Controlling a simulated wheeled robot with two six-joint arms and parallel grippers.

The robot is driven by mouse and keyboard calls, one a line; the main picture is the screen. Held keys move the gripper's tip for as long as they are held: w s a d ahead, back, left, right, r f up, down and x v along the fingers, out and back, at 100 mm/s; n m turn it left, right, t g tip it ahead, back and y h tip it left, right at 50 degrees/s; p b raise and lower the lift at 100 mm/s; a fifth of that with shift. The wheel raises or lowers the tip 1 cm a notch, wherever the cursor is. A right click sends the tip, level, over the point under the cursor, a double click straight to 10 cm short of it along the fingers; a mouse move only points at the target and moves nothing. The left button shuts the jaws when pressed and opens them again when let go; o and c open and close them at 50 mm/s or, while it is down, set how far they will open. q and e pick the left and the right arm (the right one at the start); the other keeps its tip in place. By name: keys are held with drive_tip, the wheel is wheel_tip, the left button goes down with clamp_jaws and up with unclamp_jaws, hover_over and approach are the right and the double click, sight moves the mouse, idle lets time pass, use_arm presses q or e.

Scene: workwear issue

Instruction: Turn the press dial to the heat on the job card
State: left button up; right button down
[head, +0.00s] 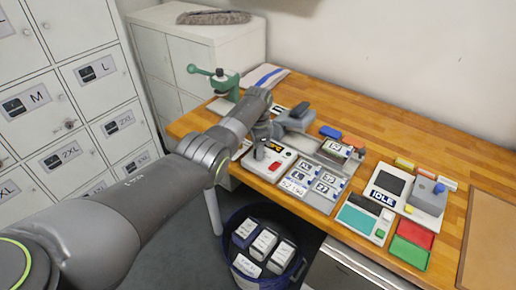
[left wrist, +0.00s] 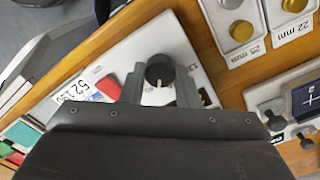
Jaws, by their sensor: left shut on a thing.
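The press dial (left wrist: 160,70) is a round black knob with a white pointer mark, on a white panel (left wrist: 158,36) in the left wrist view. The mark points toward the bottom of that picture. My left gripper (left wrist: 160,88) is shut on the dial, one finger on each side of it. In the head view my left gripper (head: 262,147) reaches down to the white panel (head: 260,169), and its arm hides part of it. A white card with black print (left wrist: 74,98) lies beside a red block (left wrist: 108,87); its text is only partly legible. My right gripper is not in view.
A green hand press (head: 222,82) stands at the table's back left. Trays of round metal pieces (left wrist: 240,32) are near the dial. Several size labels (head: 300,178) lie right of the panel. A device reading IDLE (head: 382,198) stands further right. A bin (head: 233,262) is below the front edge.

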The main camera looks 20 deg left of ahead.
use_arm(q)
drive_tip(key=shift+w+r+m, duration=0.15)
drive_tip(key=shift+m, duration=0.55)
drive_tip(key=o, duration=1)
drive_tip(key=shift+c, duration=0.2)
drive_tip(key=shift+r, duration=0.45)
wheel_tip(320, 180, up, 16)
drive_tip(key=b, duration=0.2)
drive_tip(key=shift+r, duration=0.2)
